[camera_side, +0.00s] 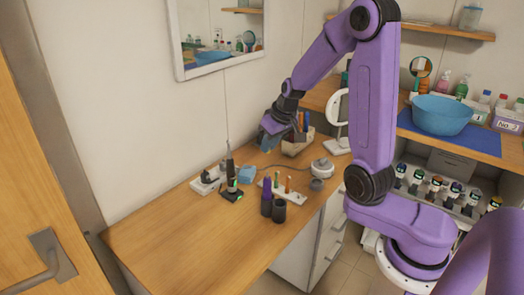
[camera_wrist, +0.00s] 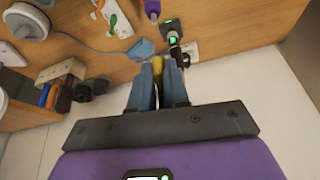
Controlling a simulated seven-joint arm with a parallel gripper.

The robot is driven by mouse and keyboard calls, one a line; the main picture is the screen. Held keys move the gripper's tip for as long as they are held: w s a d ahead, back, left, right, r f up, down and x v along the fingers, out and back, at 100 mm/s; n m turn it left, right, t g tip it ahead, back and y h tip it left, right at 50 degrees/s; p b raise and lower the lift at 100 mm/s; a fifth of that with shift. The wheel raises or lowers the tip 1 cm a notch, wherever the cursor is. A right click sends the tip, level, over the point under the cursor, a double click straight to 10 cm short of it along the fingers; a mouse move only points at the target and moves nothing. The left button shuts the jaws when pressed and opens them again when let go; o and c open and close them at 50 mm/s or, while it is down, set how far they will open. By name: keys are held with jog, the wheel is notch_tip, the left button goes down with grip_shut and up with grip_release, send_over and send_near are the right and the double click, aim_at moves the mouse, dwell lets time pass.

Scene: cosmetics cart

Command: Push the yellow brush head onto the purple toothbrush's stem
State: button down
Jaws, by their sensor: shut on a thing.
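My gripper (camera_wrist: 160,75) is shut on the yellow brush head (camera_wrist: 158,66), which shows as a narrow yellow strip between the blue fingers in the wrist view. In the side view my gripper (camera_side: 272,138) is raised above the back of the wooden counter; the brush head cannot be made out there. The purple toothbrush (camera_side: 266,186) stands upright in a dark cup (camera_side: 266,207) near the counter's front edge, well below my gripper and apart from it. Its purple body (camera_wrist: 152,7) also shows at the top edge of the wrist view. Its stem is too small to make out.
A black charger (camera_side: 232,194) with a green light and a blue cloth (camera_side: 246,174) lie left. A wooden organizer (camera_side: 296,148) stands behind. The left front counter is clear.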

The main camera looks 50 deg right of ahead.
jog(key=shift+f, duration=0.1)
dwell(0.3)
send_over(269, 178)
jog(key=shift+f, duration=2.8)
jog(key=shift+f, duration=1.65)
jog(key=c, duration=1)
grip_release()
jog(key=shift+c, duration=0.2)
jog(key=shift+r, duration=0.1)
jog(key=v, duration=0.7)
jog(key=shift+s+a+r, duration=0.1)
jog(key=shift+r, duration=0.1)
